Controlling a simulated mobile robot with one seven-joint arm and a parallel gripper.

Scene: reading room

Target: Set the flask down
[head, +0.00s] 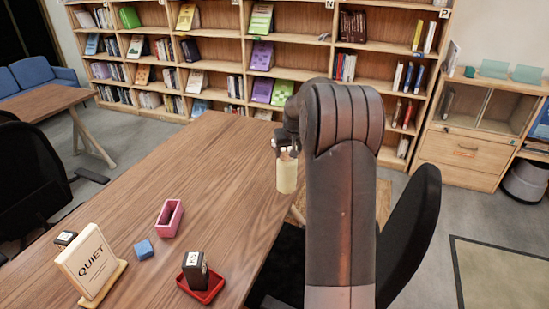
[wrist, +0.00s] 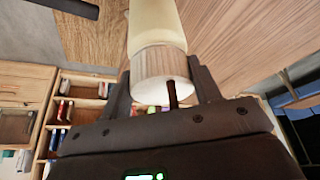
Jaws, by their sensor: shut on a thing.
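The flask (head: 287,178) is a cream cylinder at the right edge of the long wooden table (head: 215,160) in the head view. My gripper (head: 288,150) is shut on its upper end and holds it roughly upright. In the wrist view the flask (wrist: 156,30) runs up and away from my gripper (wrist: 165,88), with a wood-toned band and a pale end between the fingers. The flask overlaps the table edge in both views. I cannot tell whether its base touches the tabletop.
A pink box (head: 168,219), a blue block (head: 144,249), a red tray (head: 212,288) with a dark block (head: 195,268), and a QUIET sign (head: 91,262) stand on the near table. The far tabletop is clear. A black chair (head: 412,225) is at right; bookshelves (head: 215,65) stand behind.

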